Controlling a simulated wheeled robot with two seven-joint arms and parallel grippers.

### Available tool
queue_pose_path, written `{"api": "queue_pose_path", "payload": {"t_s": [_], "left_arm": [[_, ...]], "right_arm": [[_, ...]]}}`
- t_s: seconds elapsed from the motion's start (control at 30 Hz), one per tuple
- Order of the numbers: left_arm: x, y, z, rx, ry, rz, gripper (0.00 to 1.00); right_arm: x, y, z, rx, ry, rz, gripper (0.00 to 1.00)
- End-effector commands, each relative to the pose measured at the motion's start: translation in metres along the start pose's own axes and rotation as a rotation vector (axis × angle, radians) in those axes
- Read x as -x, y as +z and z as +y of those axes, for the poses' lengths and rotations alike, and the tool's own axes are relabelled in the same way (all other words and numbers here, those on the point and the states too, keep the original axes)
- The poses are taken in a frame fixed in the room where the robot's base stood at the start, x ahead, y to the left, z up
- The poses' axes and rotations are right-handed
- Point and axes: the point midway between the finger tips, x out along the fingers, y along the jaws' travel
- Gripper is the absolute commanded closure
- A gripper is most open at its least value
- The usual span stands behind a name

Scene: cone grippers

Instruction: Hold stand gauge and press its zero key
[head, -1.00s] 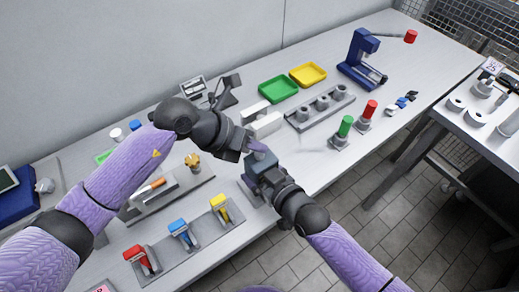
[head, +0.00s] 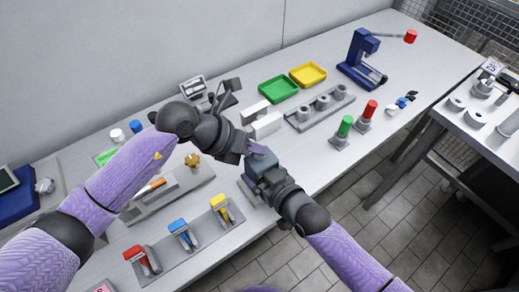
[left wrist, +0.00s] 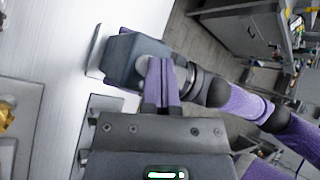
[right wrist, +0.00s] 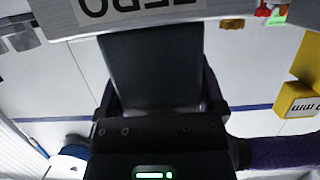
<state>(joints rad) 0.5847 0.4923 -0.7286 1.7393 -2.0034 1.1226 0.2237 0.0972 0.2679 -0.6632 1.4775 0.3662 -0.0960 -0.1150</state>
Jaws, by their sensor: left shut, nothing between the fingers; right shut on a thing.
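The stand gauge shows as a dark blue-grey block (head: 264,167) near the table's front edge. In the left wrist view the block (left wrist: 128,58) has a pale round spot beside my left fingertips. My right gripper (right wrist: 155,78) is shut on the block, a finger on each side. A light plate with upside-down ZERO lettering (right wrist: 140,8) crosses the top of the right wrist view. My left gripper (head: 257,151) is shut and empty, its purple fingertips (left wrist: 160,62) at the block. I cannot tell whether they touch the key, which the fingers may partly hide.
A rack with red, blue and yellow tools (head: 182,238) lies at the front left. Green (head: 279,89) and yellow (head: 308,74) trays stand at the back. A grey holder (head: 320,107) and green and red cylinders stand to the right. A blue stand (head: 360,60) is at the far right.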

Motion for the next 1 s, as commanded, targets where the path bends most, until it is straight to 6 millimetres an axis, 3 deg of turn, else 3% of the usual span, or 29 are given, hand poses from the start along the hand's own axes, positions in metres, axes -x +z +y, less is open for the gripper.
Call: {"api": "queue_pose_path", "payload": {"t_s": [0.73,1.0], "left_arm": [[0.013,0.009,-0.009,-0.001,0.000,0.000,1.00],[0.031,0.022,-0.022,-0.003,0.001,-0.001,1.00]], "right_arm": [[0.000,0.000,0.000,0.000,0.000,-0.001,0.87],[0.000,0.000,0.000,0.000,0.000,-0.001,0.87]]}}
